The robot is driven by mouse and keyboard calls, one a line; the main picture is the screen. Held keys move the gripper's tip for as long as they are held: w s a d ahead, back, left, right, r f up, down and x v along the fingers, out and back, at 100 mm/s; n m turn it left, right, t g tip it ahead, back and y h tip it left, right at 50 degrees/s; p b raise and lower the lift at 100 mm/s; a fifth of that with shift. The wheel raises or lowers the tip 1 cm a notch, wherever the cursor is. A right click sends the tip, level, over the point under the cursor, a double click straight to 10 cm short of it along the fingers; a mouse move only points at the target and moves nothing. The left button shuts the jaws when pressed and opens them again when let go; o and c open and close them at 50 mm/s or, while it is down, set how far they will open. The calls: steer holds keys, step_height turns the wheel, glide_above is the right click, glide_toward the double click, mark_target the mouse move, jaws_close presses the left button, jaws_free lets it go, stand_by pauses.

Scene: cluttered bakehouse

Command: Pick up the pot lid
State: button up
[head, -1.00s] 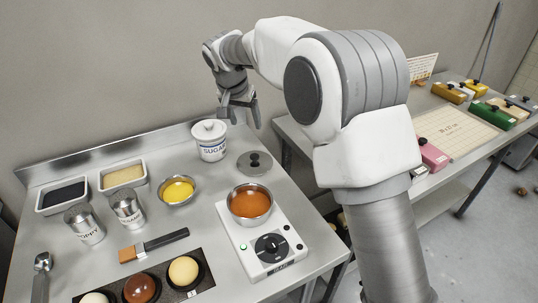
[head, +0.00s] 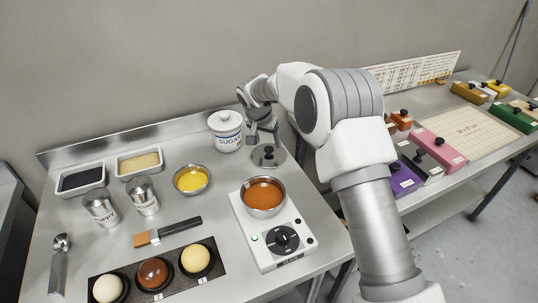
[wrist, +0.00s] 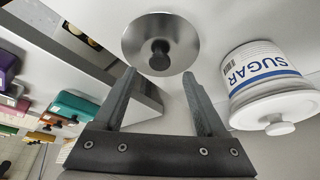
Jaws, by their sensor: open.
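The pot lid (head: 268,158) is a flat grey metal disc with a black knob, lying on the steel table behind the pot of orange liquid. In the wrist view the lid (wrist: 180,45) lies just beyond my fingertips, its knob roughly in line with the gap between them. My gripper (wrist: 158,85) is open and empty. In the head view my gripper (head: 263,135) is above and behind the lid, close to it, and partly covers its far edge. I cannot tell the exact height between fingers and knob.
The white sugar jar (head: 226,130) stands close to the left of my gripper. The pot of orange liquid (head: 263,194) sits on a white hotplate (head: 272,240) in front of the lid. The right table (head: 480,135) holds several coloured boxes.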

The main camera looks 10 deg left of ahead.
mark_target(269, 148)
steer(key=x, duration=0.4)
steer(key=shift+s+f, duration=0.1)
steer(key=shift+s, duration=0.2)
jaws_close()
